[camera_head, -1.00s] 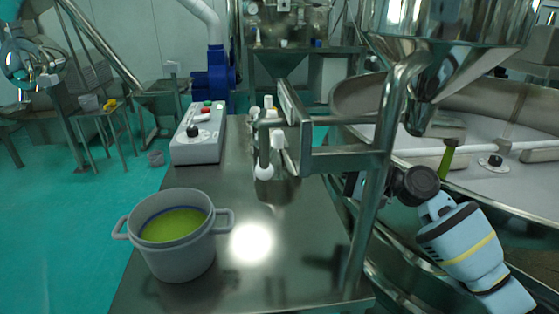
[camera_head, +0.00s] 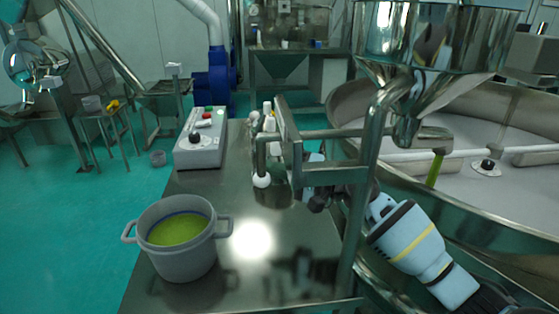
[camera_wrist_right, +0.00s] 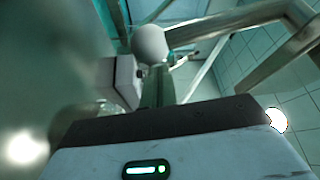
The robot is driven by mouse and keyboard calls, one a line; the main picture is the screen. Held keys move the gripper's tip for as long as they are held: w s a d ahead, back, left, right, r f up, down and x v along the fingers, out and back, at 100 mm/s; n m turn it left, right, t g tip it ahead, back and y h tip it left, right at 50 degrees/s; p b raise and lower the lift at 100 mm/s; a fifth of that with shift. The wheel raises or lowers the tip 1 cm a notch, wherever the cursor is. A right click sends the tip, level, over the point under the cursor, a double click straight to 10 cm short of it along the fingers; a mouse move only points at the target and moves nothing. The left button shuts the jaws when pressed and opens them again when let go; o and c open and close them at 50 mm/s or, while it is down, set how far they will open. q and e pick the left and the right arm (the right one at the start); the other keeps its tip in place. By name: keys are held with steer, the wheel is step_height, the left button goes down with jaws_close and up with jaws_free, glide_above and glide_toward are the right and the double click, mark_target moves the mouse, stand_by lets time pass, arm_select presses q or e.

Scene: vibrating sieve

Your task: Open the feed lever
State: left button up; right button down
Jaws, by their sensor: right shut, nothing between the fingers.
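A lever-like bar with a white ball knob (camera_head: 262,181) hangs at the left end of the metal frame, over the steel table (camera_head: 215,290). A pale ball (camera_wrist_right: 150,44), probably this knob, shows in the right wrist view, just beyond my fingertips. My right gripper (camera_wrist_right: 157,86) is shut and empty; I cannot tell whether it touches the ball. In the head view my right arm reaches in from the lower right, and its gripper is partly hidden behind the frame post. My left gripper is not in view.
A grey pot (camera_head: 180,262) with green contents stands on the table's front left. A control box (camera_head: 201,140) with a red button and dark knob stands behind it. White bottles (camera_head: 268,110) stand near the frame. The round sieve (camera_head: 470,205) fills the right side.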

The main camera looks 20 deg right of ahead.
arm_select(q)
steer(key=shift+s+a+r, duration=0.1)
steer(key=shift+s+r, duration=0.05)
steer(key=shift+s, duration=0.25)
arm_select(e)
steer(key=shift+s+a+f, duration=0.2)
steer(key=shift+s+a, duration=0.1)
steer(key=shift+s, duration=0.3)
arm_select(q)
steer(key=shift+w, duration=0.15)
arm_select(e)
steer(key=shift+s, duration=0.1)
